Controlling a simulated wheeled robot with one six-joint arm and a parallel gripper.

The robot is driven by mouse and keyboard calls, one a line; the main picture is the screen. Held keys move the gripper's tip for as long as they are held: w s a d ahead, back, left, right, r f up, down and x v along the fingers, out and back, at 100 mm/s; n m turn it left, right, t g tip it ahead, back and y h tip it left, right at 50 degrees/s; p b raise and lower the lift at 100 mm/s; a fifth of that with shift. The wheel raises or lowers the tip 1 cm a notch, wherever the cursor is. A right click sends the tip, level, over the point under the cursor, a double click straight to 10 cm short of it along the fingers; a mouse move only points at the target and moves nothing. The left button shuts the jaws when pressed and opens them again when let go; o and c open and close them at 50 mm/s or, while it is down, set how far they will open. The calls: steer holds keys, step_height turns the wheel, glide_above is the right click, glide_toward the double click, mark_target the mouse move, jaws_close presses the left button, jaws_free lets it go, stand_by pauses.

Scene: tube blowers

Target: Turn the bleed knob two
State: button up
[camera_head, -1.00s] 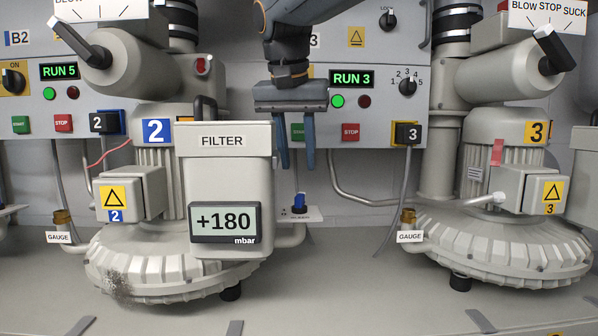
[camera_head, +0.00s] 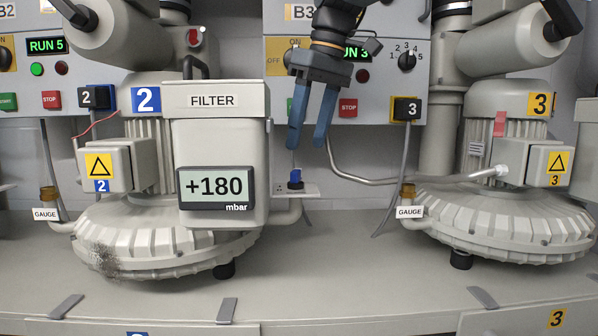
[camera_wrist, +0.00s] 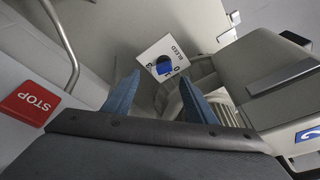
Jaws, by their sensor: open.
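The bleed knob (camera_head: 295,179) is a small blue knob on a dark base, on a white plate (camera_head: 306,188) right of the filter housing on blower 2. In the wrist view the blue knob (camera_wrist: 164,68) sits on the white plate marked BLEED (camera_wrist: 175,47), beyond the fingertips and roughly between them. My gripper (camera_head: 309,147) is open and empty, its two blue fingers pointing down, above the knob and apart from it. The fingers also show in the wrist view (camera_wrist: 158,88). Part of the plate's scale is hidden by the knob.
The filter box (camera_head: 219,130) with a +180 mbar display (camera_head: 215,187) stands close left of the knob. Behind are a control panel with a STOP button (camera_head: 348,107) and a bent metal pipe (camera_head: 350,178). Blower 3 (camera_head: 505,225) is to the right. Open air lies between.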

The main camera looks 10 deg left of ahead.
mark_target(297, 170)
steer(key=shift+w+a+f+n+g+y+p, duration=0.1)
steer(key=shift+a+f+n+g+y, duration=0.15)
steer(key=shift+f+n, duration=0.8)
steer(key=shift+w+a+f+n+g+y+p, duration=0.15)
steer(key=shift+a+f+n+y, duration=0.2)
steer(key=shift+f+n, duration=0.7)
steer(key=shift+a+f+n+g+y+p, duration=0.1)
steer(key=shift+a+f+n+g+y, duration=0.15)
steer(key=shift+f+n, duration=0.8)
